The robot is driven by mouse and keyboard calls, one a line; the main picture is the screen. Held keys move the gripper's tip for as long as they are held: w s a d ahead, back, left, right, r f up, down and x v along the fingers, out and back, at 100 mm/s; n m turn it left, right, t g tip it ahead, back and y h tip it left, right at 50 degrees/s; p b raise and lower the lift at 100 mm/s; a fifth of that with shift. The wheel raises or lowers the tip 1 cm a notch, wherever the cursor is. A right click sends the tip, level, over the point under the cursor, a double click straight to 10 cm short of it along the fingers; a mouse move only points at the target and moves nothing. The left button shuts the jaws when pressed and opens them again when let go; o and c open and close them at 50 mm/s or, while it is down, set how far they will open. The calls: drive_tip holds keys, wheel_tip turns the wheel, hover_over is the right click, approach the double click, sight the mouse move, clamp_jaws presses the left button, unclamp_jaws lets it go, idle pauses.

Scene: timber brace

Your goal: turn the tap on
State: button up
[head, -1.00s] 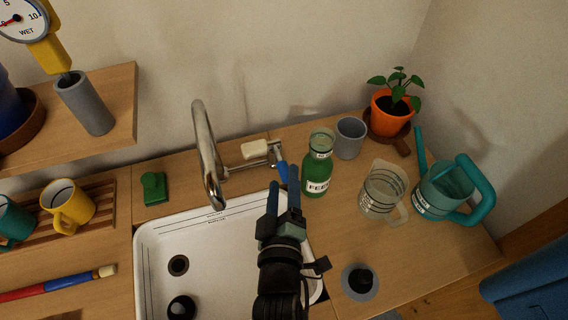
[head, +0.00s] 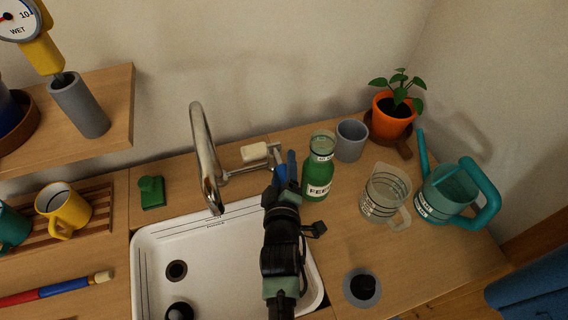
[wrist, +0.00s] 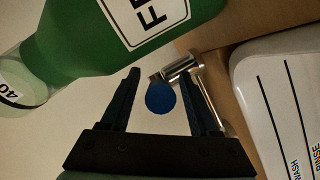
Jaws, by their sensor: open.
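The chrome tap (head: 203,155) arches over the white sink, with a metal side arm running right to a blue-ended lever. In the wrist view the round blue lever end (wrist: 160,98) shows between the two fingers of my gripper (wrist: 162,73), with a gap on each side. The chrome lever fitting (wrist: 182,65) lies just beyond it. My gripper (head: 284,168) is open at the right end of the tap's side arm. In the head view the fingers partly hide the lever. I see no water stream at the spout.
A green feed bottle (head: 318,170) stands close to the right of my gripper and fills the upper left of the wrist view. Soap (head: 254,152) lies behind the side arm. A grey cup (head: 351,140), clear jug (head: 383,193) and teal watering can (head: 447,190) stand farther right.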

drive_tip(key=shift+w+f, duration=0.1)
drive_tip(key=shift+w, duration=0.5)
clamp_jaws()
idle(1.1)
